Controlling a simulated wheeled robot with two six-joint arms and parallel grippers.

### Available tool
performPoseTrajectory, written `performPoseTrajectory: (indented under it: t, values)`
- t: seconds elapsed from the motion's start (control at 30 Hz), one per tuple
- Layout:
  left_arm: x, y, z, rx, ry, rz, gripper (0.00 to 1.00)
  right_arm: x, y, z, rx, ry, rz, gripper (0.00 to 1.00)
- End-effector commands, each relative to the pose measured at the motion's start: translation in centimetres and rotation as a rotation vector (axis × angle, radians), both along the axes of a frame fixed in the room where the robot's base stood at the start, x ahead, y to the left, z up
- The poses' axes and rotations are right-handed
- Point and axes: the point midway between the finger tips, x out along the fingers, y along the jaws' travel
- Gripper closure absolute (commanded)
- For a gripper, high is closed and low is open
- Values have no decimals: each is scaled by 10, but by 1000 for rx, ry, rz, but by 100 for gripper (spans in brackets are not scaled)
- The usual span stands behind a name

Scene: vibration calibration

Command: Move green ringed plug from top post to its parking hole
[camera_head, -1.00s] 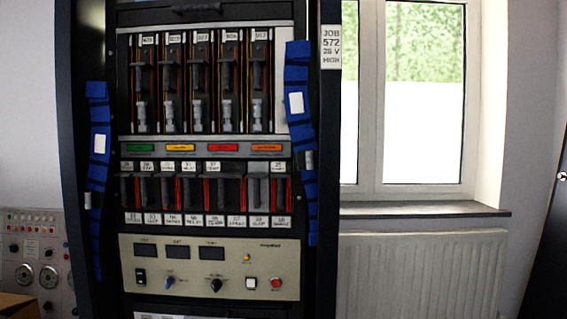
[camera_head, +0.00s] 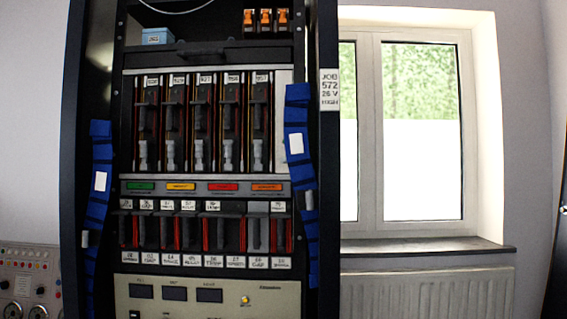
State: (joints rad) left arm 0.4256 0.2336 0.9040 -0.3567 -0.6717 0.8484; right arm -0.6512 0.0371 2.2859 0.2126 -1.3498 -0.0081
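No green ringed plug, top post or parking hole can be made out in the head view. The equipment rack (camera_head: 123,190) stands ahead, with a row of tall slotted modules (camera_head: 202,120) and a lower row of shorter modules (camera_head: 205,231). A strip between them bears a green label (camera_head: 141,186), a yellow label, a red label (camera_head: 223,186) and an orange label. Neither of my grippers is in view.
Blue strips (camera_head: 99,205) (camera_head: 299,150) hang on both sides of the rack. A blue box (camera_head: 157,36) and orange items (camera_head: 266,20) sit on the top shelf. A window, sill (camera_head: 420,248) and radiator (camera_head: 425,292) are at right. A control panel (camera_head: 28,283) is at lower left.

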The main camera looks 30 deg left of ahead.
Motion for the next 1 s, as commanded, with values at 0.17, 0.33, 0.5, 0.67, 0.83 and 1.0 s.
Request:
performPoseTrajectory:
  t: [0.17,0.33,0.5,0.67,0.83,1.0]
  values:
    - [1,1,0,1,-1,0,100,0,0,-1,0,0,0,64]
    - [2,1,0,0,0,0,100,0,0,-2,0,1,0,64]
    - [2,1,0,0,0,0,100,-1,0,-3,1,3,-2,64]
    - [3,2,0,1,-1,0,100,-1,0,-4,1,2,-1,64]
    - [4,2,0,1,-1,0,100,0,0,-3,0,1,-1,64]
    - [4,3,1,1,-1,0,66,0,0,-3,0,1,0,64]
